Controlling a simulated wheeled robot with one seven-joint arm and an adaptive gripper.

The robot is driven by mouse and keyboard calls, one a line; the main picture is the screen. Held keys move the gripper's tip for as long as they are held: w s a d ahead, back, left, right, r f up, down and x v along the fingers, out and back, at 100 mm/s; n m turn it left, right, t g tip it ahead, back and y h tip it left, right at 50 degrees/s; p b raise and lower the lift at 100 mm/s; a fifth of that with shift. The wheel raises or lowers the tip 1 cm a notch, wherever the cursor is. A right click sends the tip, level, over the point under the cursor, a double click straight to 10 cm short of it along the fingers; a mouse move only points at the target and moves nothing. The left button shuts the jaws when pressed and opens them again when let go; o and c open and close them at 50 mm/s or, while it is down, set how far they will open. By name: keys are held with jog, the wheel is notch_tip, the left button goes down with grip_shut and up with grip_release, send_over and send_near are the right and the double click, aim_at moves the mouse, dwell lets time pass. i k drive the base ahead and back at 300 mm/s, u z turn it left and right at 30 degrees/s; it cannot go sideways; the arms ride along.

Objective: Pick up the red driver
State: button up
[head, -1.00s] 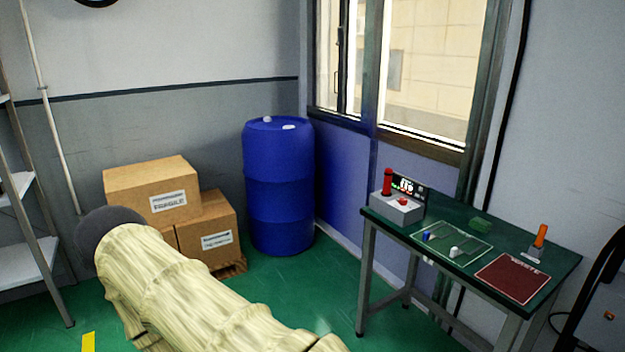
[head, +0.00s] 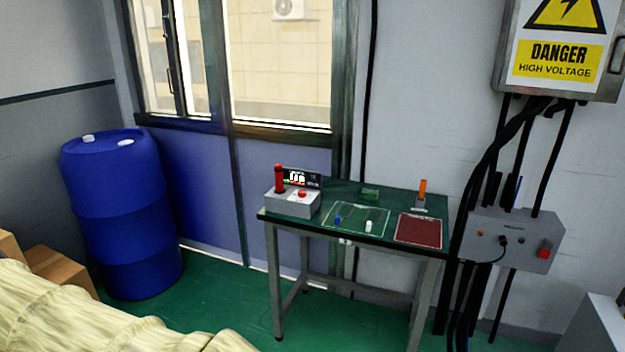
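A red upright cylinder (head: 279,178) stands at the left end of a grey box (head: 291,204) on the green-topped table (head: 345,197). It may be the red driver, but it is too small to tell. An orange upright handle (head: 422,189) stands in a small grey holder (head: 418,205) at the table's back right. My arm, in a pale cover, shows at the lower left. My gripper is out of view.
The table also carries a marked green mat (head: 341,212) with a blue piece (head: 337,219) and a white piece (head: 368,226), a green block (head: 370,194) and a dark red mat (head: 419,231). A blue barrel (head: 120,215) stands left. Cables (head: 470,230) hang just right of the table.

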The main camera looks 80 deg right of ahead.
aim_at(279, 189)
jog(key=z, duration=0.8)
jog(key=i, duration=0.7)
jog(key=z, duration=0.8)
